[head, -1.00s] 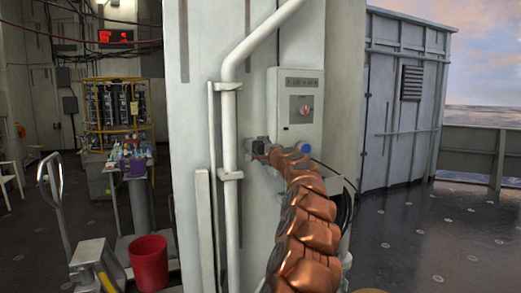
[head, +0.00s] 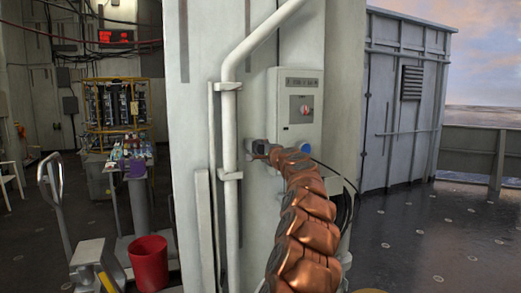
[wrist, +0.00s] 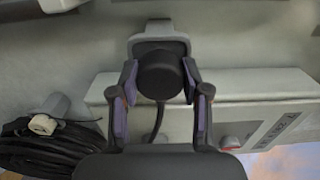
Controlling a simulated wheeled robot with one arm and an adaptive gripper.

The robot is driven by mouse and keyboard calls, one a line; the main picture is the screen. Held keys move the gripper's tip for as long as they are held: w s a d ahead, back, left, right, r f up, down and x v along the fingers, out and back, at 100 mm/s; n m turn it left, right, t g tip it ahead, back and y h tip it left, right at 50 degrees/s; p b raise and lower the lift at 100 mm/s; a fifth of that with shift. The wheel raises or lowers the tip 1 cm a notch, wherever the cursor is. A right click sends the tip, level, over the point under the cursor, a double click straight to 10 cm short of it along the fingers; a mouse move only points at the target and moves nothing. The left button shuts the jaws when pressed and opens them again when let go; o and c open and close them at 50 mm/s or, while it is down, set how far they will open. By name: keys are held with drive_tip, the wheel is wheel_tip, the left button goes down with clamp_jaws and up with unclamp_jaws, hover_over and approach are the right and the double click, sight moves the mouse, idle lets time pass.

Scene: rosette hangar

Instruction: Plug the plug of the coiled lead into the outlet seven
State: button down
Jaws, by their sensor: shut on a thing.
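The plug (wrist: 160,78) is a dark round body with a thin black cable. In the wrist view my gripper (wrist: 159,86) is shut on it, one finger on each side. A light grey outlet fitting (wrist: 158,30) on the wall is directly behind the plug, in line with it. I cannot tell how deep the plug sits in it, and no number is readable. The coiled black lead (wrist: 45,148) hangs at the left of the wrist view and beside the wall in the head view (head: 345,212). In the head view my gripper (head: 258,149) is small and partly hidden by my copper arm.
A grey switch box (head: 285,100) with a red knob and blue round fitting (head: 302,149) is right of the plug. A white pipe (head: 229,130) runs on its left. A red bucket (head: 149,262) and pallet truck (head: 95,262) stand lower left. Open deck lies right.

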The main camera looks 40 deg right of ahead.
drive_tip(key=shift+s, duration=0.1)
drive_tip(key=shift+b+v, duration=1.7)
drive_tip(key=shift+v, duration=1.1)
